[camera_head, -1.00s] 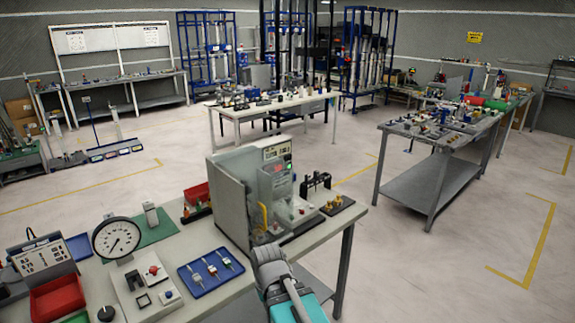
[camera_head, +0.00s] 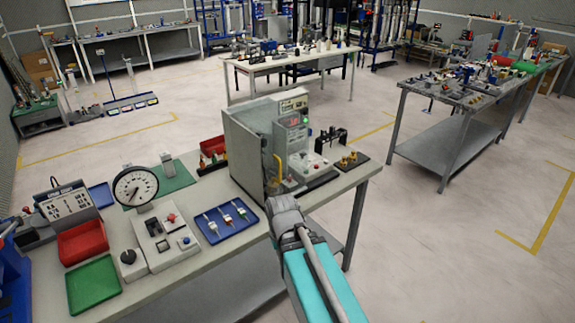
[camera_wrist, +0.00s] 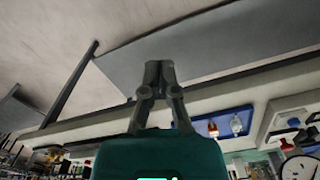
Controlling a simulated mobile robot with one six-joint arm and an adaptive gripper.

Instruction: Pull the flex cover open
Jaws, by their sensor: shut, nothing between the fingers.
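A grey test station (camera_head: 248,152) with side walls stands at the right end of the workbench. It has a yellow curved part (camera_head: 278,165) at its front and a panel with a green light (camera_head: 292,130). I cannot make out which part is the flex cover, or whether it is open. My gripper (camera_wrist: 160,72) shows in the wrist view with its fingers together and empty. It is apart from the station, near the bench's front edge. In the head view my arm reaches toward that edge and its fingertips cannot be made out.
The bench top (camera_head: 190,222) holds a blue tray (camera_head: 228,220) of small tools, a dial gauge (camera_head: 135,186), a control box (camera_head: 166,238) and red (camera_head: 82,243) and green (camera_head: 94,286) trays. A black fixture (camera_head: 332,148) stands right of the station. Floor right of the bench is clear.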

